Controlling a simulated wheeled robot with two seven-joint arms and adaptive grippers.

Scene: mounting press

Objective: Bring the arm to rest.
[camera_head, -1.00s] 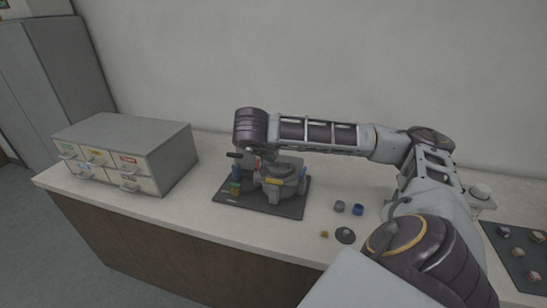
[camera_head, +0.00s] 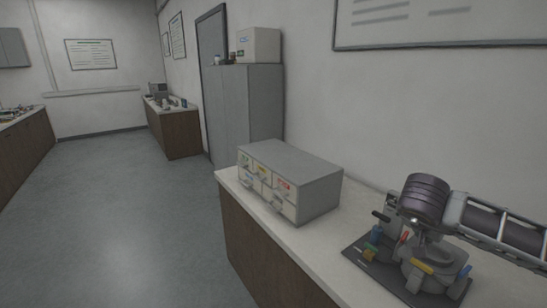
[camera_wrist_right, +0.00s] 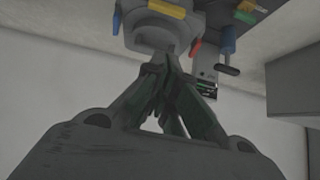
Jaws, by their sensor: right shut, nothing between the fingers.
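My right arm comes in from the right edge of the head view, its dark wrist over the mounting press (camera_head: 432,264). My right gripper (camera_head: 414,223) is small and partly hidden there. In the right wrist view its dark fingers (camera_wrist_right: 172,62) come together at the tips with nothing between them. The grey press (camera_wrist_right: 160,30) shows just beyond the tips; I cannot tell whether they touch it. The press has yellow, blue and red parts and stands on a dark mat (camera_head: 362,262). My left gripper is not in view.
A grey drawer cabinet (camera_head: 300,172) with labelled drawers stands on the pale bench (camera_head: 318,240), left of the press. A tall grey cupboard (camera_head: 247,105) stands behind it. Open floor (camera_head: 120,220) lies to the left. Another bench (camera_head: 182,132) is farther back.

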